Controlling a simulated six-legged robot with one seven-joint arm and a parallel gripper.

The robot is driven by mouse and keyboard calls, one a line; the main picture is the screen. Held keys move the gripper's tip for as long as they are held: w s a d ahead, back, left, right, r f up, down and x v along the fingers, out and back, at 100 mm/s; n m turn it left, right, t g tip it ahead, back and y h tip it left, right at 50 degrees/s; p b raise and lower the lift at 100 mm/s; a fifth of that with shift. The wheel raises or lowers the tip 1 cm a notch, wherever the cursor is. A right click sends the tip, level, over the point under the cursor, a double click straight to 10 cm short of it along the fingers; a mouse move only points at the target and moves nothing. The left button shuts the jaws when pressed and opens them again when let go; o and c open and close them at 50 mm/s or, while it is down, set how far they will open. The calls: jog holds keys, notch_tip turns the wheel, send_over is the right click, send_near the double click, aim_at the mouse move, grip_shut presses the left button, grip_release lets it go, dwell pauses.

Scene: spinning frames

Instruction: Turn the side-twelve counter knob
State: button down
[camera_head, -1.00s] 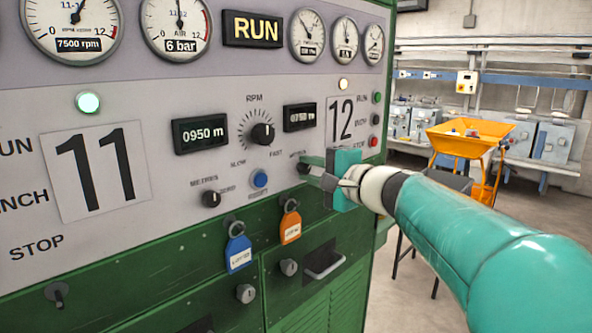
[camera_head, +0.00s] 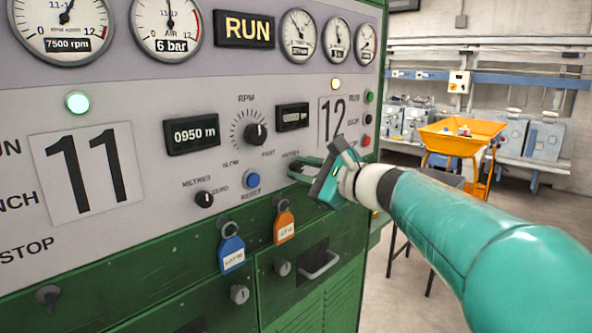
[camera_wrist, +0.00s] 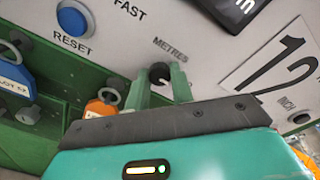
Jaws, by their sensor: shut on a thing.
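The side-twelve counter knob (camera_wrist: 159,71) is small and black, under the METRES label in the wrist view. My gripper (camera_wrist: 162,77) has its two green fingers on either side of it, shut on it. In the head view my gripper (camera_head: 298,170) reaches the panel below the side-twelve counter (camera_head: 292,116), tilted, and its fingers mostly hide the knob. The counter's digits are too small to read surely. The 12 plate (camera_head: 331,119) is just above my gripper.
The side-eleven counter (camera_head: 191,135) reads 0950 m, with its own knob (camera_head: 204,199) below. The blue reset button (camera_head: 252,180), RPM dial (camera_head: 255,133), blue tag (camera_head: 232,254) and orange tag (camera_head: 284,227) are left of my gripper. An orange cart (camera_head: 462,140) stands right.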

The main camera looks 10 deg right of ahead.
jog(key=c, duration=2.2)
grip_release()
jog(key=c, duration=1.2)
grip_release()
jog(key=v, duration=1.3)
jog(key=shift+s+d, duration=0.2)
jog(key=shift+s, duration=0.2)
